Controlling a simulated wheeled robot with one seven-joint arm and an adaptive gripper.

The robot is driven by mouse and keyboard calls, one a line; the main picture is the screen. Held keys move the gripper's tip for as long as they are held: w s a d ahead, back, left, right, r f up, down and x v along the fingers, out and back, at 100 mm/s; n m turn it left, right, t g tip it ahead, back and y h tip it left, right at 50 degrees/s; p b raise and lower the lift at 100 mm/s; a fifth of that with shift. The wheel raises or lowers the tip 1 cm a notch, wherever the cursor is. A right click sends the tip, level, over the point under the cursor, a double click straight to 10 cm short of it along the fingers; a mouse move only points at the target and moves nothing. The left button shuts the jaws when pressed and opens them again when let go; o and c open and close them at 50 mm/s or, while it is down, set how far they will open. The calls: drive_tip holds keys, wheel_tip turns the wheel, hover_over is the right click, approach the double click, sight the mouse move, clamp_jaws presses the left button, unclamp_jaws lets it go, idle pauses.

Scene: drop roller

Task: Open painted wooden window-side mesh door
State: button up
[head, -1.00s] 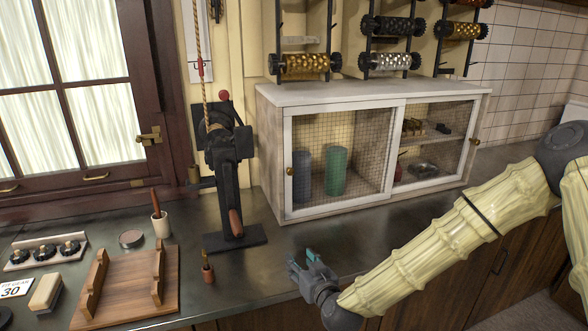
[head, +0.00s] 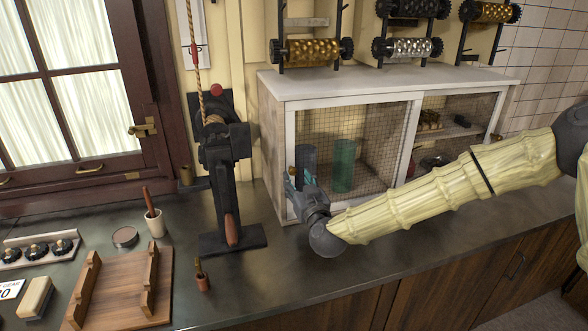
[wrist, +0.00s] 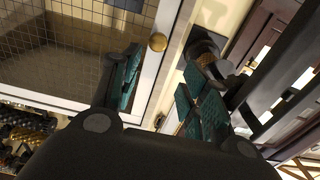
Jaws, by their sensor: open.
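The white cabinet (head: 390,84) on the counter has two mesh doors in painted white wooden frames. The window-side mesh door (head: 375,160) is the left one and is shut. Its small round brass knob (wrist: 157,41) sits on the frame's left edge; in the head view the knob (head: 291,171) shows just above my gripper. My gripper (head: 294,186) is at the door's left edge. In the wrist view my gripper (wrist: 160,92) is open, with one teal-padded finger on each side of the knob's frame strip. The knob lies between the fingers, towards their tips, and looks ungripped.
A black cast press (head: 222,170) with a rope stands left of the cabinet, close to my gripper. The right mesh door (head: 455,125) is beside the left one.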

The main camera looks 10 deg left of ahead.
sight(294, 172)
drive_tip(key=w, duration=0.2)
drive_tip(key=w+a+f+p, duration=0.1)
drive_tip(key=w, duration=0.1)
drive_tip(key=w+a+f, duration=0.1)
drive_tip(key=w, duration=0.1)
drive_tip(key=shift+w+a, duration=0.15)
drive_tip(key=shift+w, duration=0.25)
drive_tip(key=shift+s+a+r, duration=0.2)
drive_tip(key=shift+s+r, duration=0.2)
drive_tip(key=shift+r, duration=0.1)
drive_tip(key=shift+w+f, duration=0.35)
drive_tip(key=shift+w, duration=0.1)
drive_tip(key=shift+c, duration=1.2)
drive_tip(key=shift+r, duration=0.1)
clamp_jaws()
